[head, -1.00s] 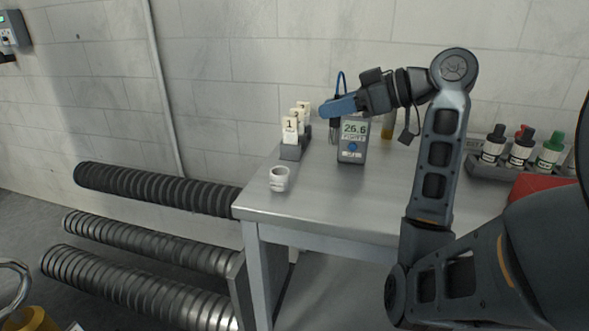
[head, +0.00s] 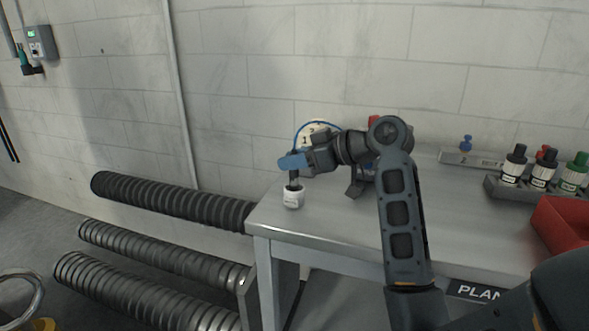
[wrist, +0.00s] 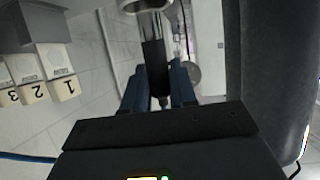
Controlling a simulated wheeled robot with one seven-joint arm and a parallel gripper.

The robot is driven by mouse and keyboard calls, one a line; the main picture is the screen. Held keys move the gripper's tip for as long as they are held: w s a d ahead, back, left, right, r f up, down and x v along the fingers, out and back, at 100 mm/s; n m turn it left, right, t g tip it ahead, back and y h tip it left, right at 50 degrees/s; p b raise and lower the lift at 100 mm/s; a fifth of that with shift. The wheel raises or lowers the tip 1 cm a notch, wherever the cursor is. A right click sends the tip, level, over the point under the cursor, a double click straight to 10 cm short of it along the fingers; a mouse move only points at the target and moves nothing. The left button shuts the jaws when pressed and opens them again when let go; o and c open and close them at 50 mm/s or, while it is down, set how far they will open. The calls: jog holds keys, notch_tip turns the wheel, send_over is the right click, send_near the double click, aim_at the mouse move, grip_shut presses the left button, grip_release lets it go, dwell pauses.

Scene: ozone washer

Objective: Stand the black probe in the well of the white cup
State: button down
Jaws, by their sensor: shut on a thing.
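My gripper (head: 292,162) has blue fingers and is shut on the black probe (head: 294,180), which hangs upright below them. The wrist view shows my gripper (wrist: 157,78) with the probe (wrist: 154,62) between its two fingers. The white cup (head: 293,200) stands on the steel table near its left end, directly below the probe. The probe's lower end meets the cup's mouth in the head view. The cup's rim (wrist: 143,5) shows at the top edge of the wrist view. I cannot tell how deep the tip is in the well.
Capped bottles (head: 543,170) and a red bin (head: 562,222) are at the right. The table (head: 335,225) is clear in front.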

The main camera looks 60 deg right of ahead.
jog(key=shift+f, duration=1.1)
jog(key=shift+f, duration=0.15)
jog(key=c, duration=0.9)
grip_release()
jog(key=shift+s+r, duration=0.2)
jog(key=shift+r, duration=0.05)
jog(key=v, duration=1.1)
jog(key=shift+s, duration=0.3)
jog(key=shift+r, duration=0.15)
